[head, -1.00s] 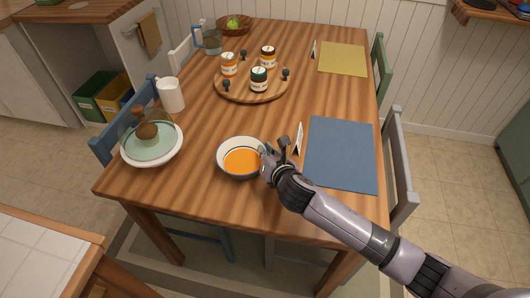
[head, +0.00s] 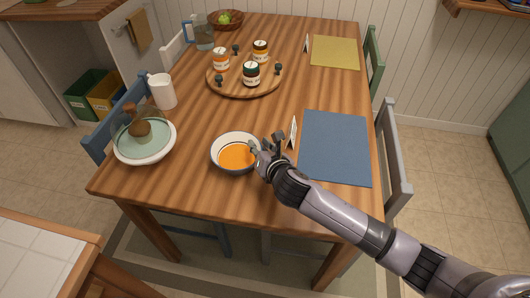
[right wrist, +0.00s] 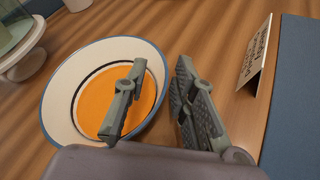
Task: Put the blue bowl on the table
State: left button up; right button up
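The blue bowl (head: 222,163), white inside with a blue rim and orange contents, stands on the near part of the wooden table (head: 200,190). It fills the left of the right wrist view (right wrist: 62,85). My right gripper (head: 265,147) is at the bowl's right side. In the right wrist view its fingers (right wrist: 158,100) are apart, one over the bowl's inside and the other outside the rim. The rim runs between them, and I see a gap. My left gripper is not in view.
A blue placemat (head: 335,148) and a small standing card (head: 293,132) are right of the bowl. A covered cake dish (head: 145,150) and a white mug (head: 162,91) are left. A round wooden tray (head: 244,90) with jars is behind. Chairs flank the table.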

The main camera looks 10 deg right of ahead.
jog(key=v, duration=1.1)
jog(key=shift+s+p, duration=0.25)
jog(key=shift+p, duration=0.1)
jog(key=shift+d+r, duration=0.15)
